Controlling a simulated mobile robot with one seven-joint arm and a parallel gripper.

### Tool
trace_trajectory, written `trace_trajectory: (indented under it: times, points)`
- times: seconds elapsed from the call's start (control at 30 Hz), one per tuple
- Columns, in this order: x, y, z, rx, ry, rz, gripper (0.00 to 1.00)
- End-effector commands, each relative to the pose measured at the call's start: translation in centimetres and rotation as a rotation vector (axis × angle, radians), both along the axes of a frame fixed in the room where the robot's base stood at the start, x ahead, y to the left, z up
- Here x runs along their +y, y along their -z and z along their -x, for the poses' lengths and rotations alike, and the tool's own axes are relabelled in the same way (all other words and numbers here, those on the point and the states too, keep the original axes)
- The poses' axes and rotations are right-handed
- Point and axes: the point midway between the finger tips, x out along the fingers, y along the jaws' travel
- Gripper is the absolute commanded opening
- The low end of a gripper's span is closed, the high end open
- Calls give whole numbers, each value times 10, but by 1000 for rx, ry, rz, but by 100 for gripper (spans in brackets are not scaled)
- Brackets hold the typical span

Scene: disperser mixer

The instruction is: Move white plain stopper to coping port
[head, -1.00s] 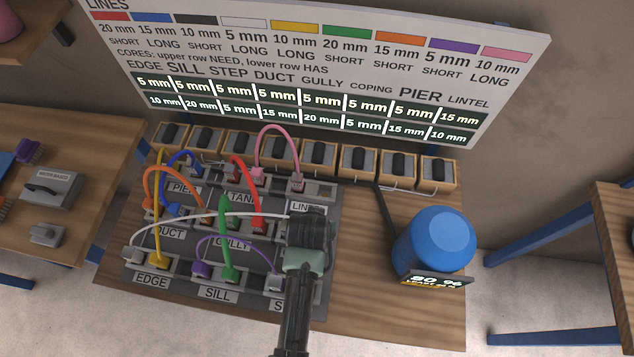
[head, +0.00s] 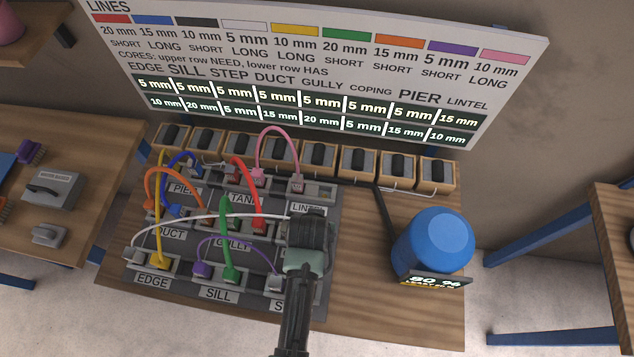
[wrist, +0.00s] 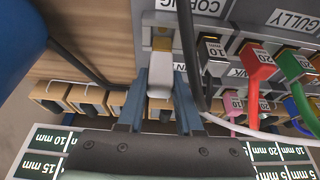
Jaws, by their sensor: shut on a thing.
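The white plain stopper (wrist: 159,80) is between the two blue-grey fingers of my gripper (wrist: 161,105), which is shut on it. Its brass-coloured tip (wrist: 161,44) points at a socket in the grey panel. The COPING label (wrist: 197,6) is at the top, beside that socket. I cannot tell whether the tip is in the socket. In the head view my gripper (head: 306,232) is over the right side of the panel and hides the stopper and the port. A white cable (head: 215,217) runs from a plug at the panel's left to my gripper.
Several coloured cables, such as the green one (head: 226,235) and the pink one (head: 276,135), arch over the panel. A row of wooden blocks (head: 358,163) stands behind it. A blue container (head: 433,243) is at the right.

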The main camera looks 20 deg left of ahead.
Motion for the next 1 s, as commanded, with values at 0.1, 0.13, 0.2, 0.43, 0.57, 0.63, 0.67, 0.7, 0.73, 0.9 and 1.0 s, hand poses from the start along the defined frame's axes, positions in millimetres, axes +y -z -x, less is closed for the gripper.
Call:
trace_trajectory:
  times: [0.1, 0.13, 0.2, 0.43, 0.57, 0.63, 0.67, 0.7, 0.73, 0.9, 1.0]
  points:
    - [0, 0, 0, -1, 0, 0, 0]
    - [0, 0, 0, -1, 0, 0, 0]
    - [0, 0, 0, -1, 0, 0, 0]
    - [0, 5, 0, -1, 0, 0, 0]
    - [0, 8, 0, -1, 0, 0, 0]
    - [0, 10, 0, -1, 0, 0, 0]
    - [0, 11, 0, -1, 0, 0, 0]
    - [0, 12, 0, -1, 0, 0, 0]
    - [0, 12, 0, -1, 0, 0, 0]
    - [0, 17, 0, -1, 0, 0, 0]
    - [0, 19, -1, -2, 0, -1, 0]
